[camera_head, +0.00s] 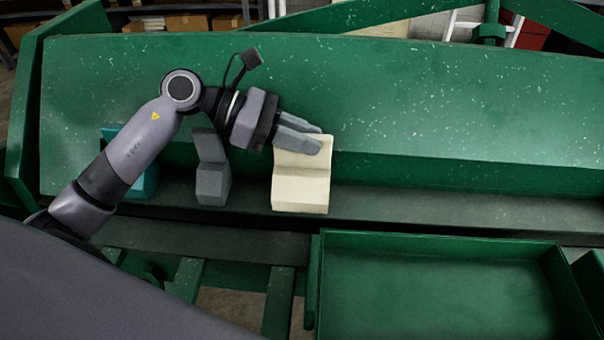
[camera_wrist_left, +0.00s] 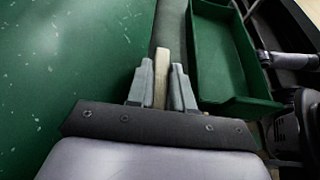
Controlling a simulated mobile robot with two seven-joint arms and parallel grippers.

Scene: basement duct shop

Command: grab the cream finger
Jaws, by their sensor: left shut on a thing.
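The cream finger (camera_head: 301,190) is a cream block with a bent, stepped front. It stands on the dark ledge of the green machine, in the middle of the head view. My left gripper (camera_head: 311,138) comes in from the left and is shut on its upper part. In the left wrist view the cream finger (camera_wrist_left: 161,72) shows as a narrow pale strip between the two fingers of my left gripper (camera_wrist_left: 161,85). The fingers hide part of its top. My right gripper is not in view.
A grey finger (camera_head: 212,180) and a teal finger (camera_head: 143,183), partly behind my arm, stand to the left on the ledge. An empty green tray (camera_head: 440,243) lies in front at the right. The ledge right of the cream finger is clear.

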